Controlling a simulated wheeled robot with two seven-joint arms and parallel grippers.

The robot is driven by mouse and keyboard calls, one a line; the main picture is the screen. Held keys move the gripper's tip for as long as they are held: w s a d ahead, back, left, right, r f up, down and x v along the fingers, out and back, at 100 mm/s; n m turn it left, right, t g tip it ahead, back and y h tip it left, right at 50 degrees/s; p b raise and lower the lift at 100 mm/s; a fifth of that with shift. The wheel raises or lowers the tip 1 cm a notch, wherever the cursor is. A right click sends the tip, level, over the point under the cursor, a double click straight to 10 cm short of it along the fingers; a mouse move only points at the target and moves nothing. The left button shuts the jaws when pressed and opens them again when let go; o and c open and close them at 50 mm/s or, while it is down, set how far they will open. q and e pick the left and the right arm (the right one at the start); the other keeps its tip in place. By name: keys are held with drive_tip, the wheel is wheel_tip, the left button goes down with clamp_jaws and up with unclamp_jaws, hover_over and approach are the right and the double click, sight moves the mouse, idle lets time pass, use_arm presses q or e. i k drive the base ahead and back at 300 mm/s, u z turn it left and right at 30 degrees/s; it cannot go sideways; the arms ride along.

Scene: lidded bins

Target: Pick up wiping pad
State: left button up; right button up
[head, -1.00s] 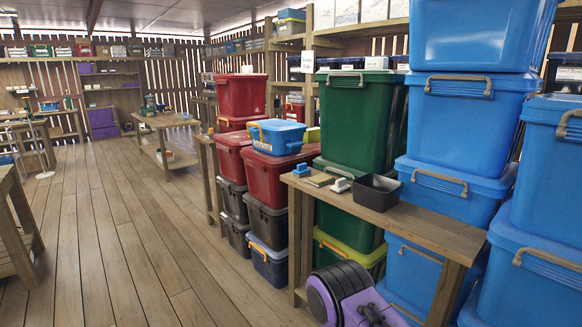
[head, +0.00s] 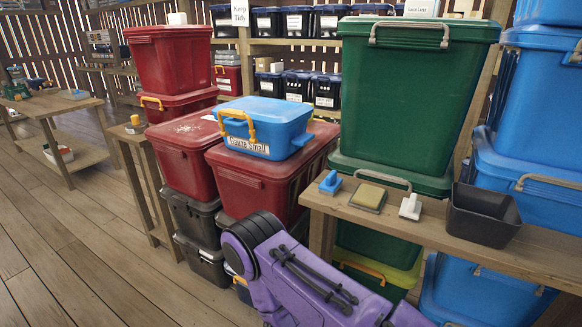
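Several small items lie on the wooden bench at the right. A flat pad with a tan top and dark edge (head: 368,197) lies between a blue item with a raised grip (head: 331,183) and a white item with an upright handle (head: 410,206). I cannot tell for certain which is the wiping pad; the flat tan one looks most like a pad. Nothing touches these items. A purple arm of mine rises at the bottom centre, in front of the bench; no fingertips show on it. Neither of my grippers is in view.
An open dark bin (head: 483,216) stands on the bench (head: 540,255), right of the small items. A green lidded bin (head: 415,95) stands behind. Red bins (head: 180,150) and a blue lidded box (head: 265,125) are stacked left. Blue bins (head: 545,110) rise at right. Floor is clear at left.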

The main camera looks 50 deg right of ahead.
sight(331, 184)
drive_tip(key=i, duration=0.65)
drive_tip(key=z, duration=2.8)
